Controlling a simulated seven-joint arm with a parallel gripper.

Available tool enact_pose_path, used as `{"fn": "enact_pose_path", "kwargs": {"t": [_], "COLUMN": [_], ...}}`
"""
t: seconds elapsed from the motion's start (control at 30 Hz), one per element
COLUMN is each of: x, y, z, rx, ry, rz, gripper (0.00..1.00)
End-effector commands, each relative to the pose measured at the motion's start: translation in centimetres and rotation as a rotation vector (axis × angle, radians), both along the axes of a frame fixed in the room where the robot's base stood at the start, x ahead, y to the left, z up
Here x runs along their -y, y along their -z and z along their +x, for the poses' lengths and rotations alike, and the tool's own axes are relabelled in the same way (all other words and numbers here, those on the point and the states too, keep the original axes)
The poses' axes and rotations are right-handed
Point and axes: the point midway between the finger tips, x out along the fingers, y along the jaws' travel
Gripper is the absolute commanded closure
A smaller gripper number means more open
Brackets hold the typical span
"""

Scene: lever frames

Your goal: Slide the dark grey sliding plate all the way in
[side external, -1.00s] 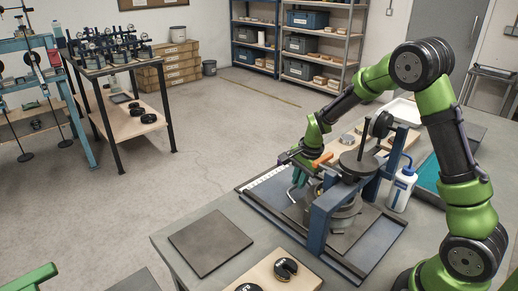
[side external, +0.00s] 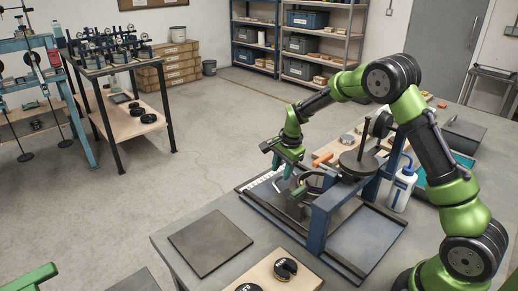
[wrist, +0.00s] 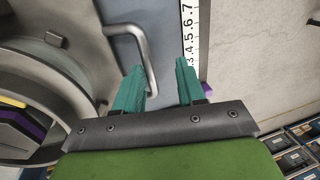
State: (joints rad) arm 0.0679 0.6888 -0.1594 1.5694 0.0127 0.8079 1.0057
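The sliding plate (wrist: 124,40) shows in the wrist view as a smooth grey surface beside a numbered scale. A bent metal handle (wrist: 143,45) stands over it. My gripper (wrist: 158,84) is open, with its two teal fingers apart. The near end of the handle lies between the fingers, closer to the left one; I cannot tell whether it touches. In the side view my gripper (side external: 281,173) is over the left end of the blue tray frame (side external: 362,262). There the plate is largely hidden by the blue bridge (side external: 322,215) and my gripper.
A round weight (side external: 362,163) sits on top of the bridge, and an orange handle (side external: 322,159) is close to my gripper. A white wash bottle (side external: 401,186) stands right of the frame. A loose dark square plate (side external: 210,242) lies at the front left.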

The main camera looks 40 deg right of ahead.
Motion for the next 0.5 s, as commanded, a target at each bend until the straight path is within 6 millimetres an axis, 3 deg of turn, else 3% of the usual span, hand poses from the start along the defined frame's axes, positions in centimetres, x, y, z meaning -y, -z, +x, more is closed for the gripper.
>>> {"fn": "enact_pose_path", "kwargs": {"t": [0.33, 0.5], "x": [0.0, 0.0], "y": [0.1, -3.7], "z": [6.1, 5.2], "rx": [0.002, 0.005], "ry": [-0.001, 0.000], "rz": [-0.001, -0.001], "gripper": [0.62, 0.62]}}
